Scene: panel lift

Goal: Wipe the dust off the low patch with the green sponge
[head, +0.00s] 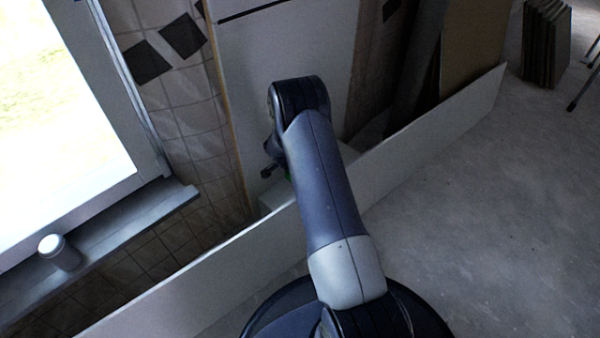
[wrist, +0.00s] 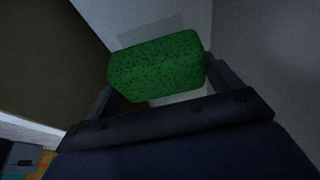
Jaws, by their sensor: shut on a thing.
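The green sponge (wrist: 157,65) sits between the two fingers of my gripper (wrist: 160,78) in the wrist view, and the gripper is shut on it. Beyond the sponge, a faint grey rectangular patch (wrist: 150,29) shows on a pale surface; the sponge hides its lower part. I cannot tell whether the sponge touches the patch. In the head view my arm reaches over a low white board toward a tall white panel (head: 240,90). Only a sliver of green shows beside my arm there, and the patch is hidden.
The long low white board (head: 425,130) runs diagonally between my base and the wall. A window sill (head: 130,228) with a white cylinder (head: 58,250) on it is at left. Boards (head: 545,45) lean at back right. The grey floor (head: 480,240) at right is clear.

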